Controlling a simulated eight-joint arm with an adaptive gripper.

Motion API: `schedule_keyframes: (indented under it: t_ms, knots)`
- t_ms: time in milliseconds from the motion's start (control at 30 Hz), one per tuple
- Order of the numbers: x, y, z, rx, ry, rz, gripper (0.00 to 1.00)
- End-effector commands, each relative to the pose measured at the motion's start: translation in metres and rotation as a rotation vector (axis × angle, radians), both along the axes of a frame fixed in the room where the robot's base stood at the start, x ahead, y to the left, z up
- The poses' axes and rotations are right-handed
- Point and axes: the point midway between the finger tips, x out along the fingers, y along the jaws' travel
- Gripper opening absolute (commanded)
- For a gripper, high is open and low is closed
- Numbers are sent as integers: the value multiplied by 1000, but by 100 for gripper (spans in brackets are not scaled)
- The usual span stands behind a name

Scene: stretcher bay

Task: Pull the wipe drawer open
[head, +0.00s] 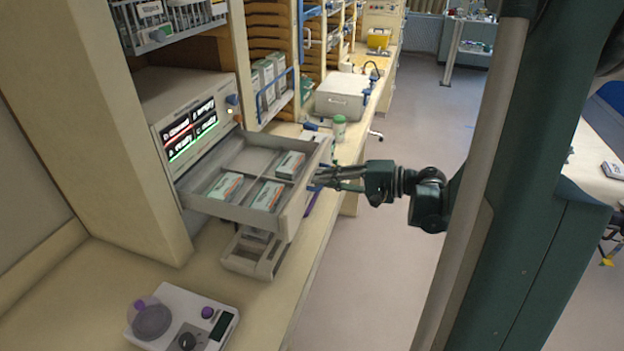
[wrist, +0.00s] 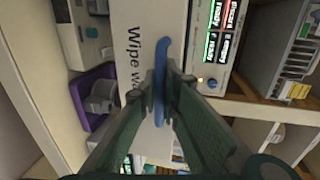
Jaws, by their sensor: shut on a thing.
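The wipe drawer (head: 297,212) is pulled out of the unit with the lit display, and its divided inside is visible from above. Three small white and green boxes (head: 267,195) lie in its compartments. My gripper (head: 323,178) is at the outer face of the drawer front. In the wrist view, the drawer front (wrist: 129,18) carries the printed word "Wipe", the rest partly hidden. A blue bar handle (wrist: 162,54) runs along the front. My gripper (wrist: 164,84) is shut on this handle, one finger on each side.
A lower grey tray (head: 254,254) sits under the drawer on the counter. A white device with a purple knob (head: 183,318) stands at the front left. A green-capped bottle (head: 339,128) and a white box (head: 341,96) stand beyond the drawer. The floor aisle on the right is clear.

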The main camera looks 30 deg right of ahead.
Motion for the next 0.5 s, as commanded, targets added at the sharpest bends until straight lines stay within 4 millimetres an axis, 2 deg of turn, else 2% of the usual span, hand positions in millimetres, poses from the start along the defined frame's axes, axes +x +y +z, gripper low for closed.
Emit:
schedule_keyframes:
  t_ms: [500]
  knots:
    - [-5, -5, 0, 0, 0, 0, 0]
